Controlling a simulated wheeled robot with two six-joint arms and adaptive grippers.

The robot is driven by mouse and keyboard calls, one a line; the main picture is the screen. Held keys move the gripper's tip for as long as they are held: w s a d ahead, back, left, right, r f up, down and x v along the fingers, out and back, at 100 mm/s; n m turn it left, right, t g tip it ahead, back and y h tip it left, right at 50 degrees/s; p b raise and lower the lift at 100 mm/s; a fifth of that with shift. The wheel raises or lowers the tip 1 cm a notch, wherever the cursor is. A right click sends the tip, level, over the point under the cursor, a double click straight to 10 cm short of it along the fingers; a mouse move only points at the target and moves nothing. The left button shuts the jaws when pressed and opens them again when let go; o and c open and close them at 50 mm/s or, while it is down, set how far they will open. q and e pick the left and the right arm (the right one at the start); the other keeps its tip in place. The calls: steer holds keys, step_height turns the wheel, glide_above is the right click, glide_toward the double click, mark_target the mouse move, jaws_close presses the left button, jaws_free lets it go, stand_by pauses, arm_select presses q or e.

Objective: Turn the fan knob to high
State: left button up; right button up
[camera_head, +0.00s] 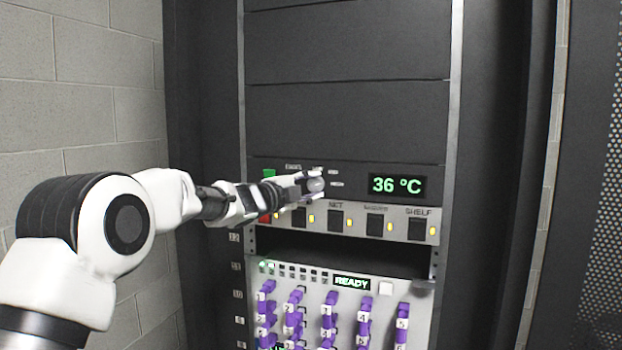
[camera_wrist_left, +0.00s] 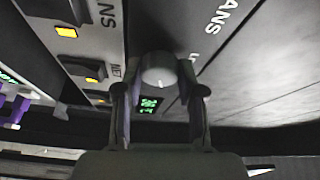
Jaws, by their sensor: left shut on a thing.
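The fan knob (camera_wrist_left: 158,72) is a round grey knob with a pale pointer line, on a dark panel marked FANS. My left gripper (camera_wrist_left: 160,92) has its two fingers on either side of the knob, shut on it. In the head view the left gripper (camera_head: 312,187) reaches in from the left and covers much of the knob and some of its labels. A green display (camera_head: 397,186) right of the knob reads 36 °C. My right gripper is in neither view.
Below the knob is a strip of switches (camera_head: 338,221) with yellow lights, close under the gripper. Lower down, a panel (camera_head: 320,312) holds several purple numbered levers and a READY display (camera_head: 351,283). A block wall (camera_head: 80,110) stands at left; a perforated door (camera_head: 600,200) at right.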

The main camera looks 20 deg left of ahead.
arm_select(q)
steer(key=shift+r+m+g+p, duration=0.2)
steer(key=shift+m+g+p, duration=0.2)
steer(key=shift+m+p, duration=0.65)
steer(key=shift+f+m+y, duration=0.1)
steer(key=shift+m+y, duration=0.3)
steer(key=shift+m, duration=0.05)
steer(key=shift+f, duration=0.1)
steer(key=o, duration=1.1)
steer(key=shift+d, duration=0.1)
steer(key=v, duration=1.2)
steer(key=shift+w, duration=0.15)
